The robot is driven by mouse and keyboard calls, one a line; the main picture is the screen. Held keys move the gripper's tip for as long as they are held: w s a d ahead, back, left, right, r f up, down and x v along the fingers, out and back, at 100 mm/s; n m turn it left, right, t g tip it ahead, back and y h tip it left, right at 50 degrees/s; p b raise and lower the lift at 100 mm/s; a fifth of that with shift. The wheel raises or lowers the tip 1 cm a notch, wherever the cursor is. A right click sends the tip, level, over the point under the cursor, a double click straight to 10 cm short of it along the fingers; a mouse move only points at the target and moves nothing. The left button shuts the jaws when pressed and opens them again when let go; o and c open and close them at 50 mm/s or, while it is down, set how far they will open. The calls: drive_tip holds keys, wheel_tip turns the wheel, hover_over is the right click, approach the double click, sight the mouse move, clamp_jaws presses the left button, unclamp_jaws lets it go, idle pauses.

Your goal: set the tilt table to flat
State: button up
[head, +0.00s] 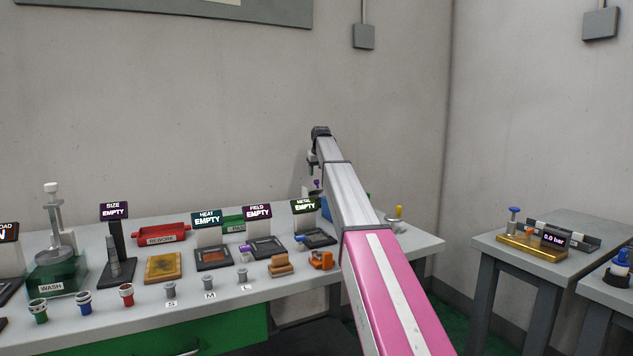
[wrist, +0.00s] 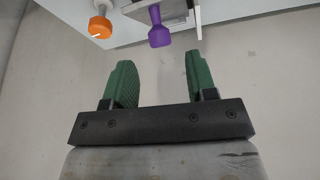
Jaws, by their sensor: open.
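A purple knob-ended handle (wrist: 160,32) shows at the top of the wrist view, joined to a pale plate (wrist: 173,10) that may be the tilt table. The plate is cut off by the frame edge, so I cannot tell its tilt. In the head view a bit of purple (head: 317,184) shows beside my arm, which hides most of what stands there. My gripper (wrist: 160,62) has its two green fingers apart with nothing between them. The purple handle is beyond the fingertips, apart from them. In the head view my gripper (head: 311,168) is above the back of the bench.
An orange knob (wrist: 100,27) is left of the purple handle in the wrist view. The bench (head: 418,246) holds the red rework tray (head: 162,235), several display stands and the wash vessel (head: 58,272). A side table (head: 490,244) stands at right.

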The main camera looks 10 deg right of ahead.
drive_tip(key=shift+x, duration=2.6)
